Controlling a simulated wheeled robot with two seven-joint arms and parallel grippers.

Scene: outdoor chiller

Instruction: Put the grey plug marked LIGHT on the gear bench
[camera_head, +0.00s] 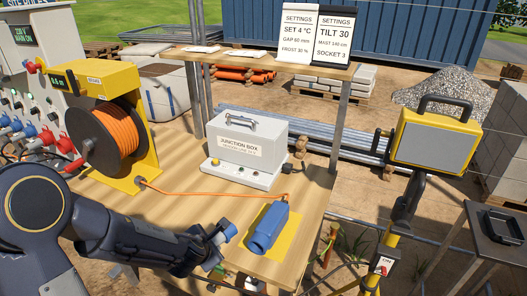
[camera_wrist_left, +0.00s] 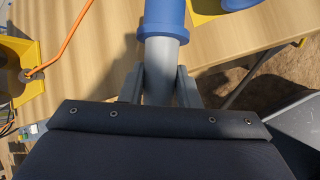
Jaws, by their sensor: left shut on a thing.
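My left gripper (camera_head: 222,243) is shut on a grey plug with a blue end (camera_head: 230,232), near the front edge of the wooden bench (camera_head: 185,205). In the left wrist view the two fingers of my left gripper (camera_wrist_left: 161,85) clasp the plug's grey body (camera_wrist_left: 163,65), and its blue collar points away from the wrist. No LIGHT marking is readable on it. Wooden bench top (camera_wrist_left: 105,65) shows beyond the fingers. I cannot tell whether the plug touches the bench. My right gripper is not in view.
A blue socket (camera_head: 268,230) lies on a yellow plate (camera_head: 288,240), right of my gripper. A junction box (camera_head: 245,143) and an orange cable reel (camera_head: 113,130) stand behind. A floodlight (camera_head: 432,148) stands right of the bench.

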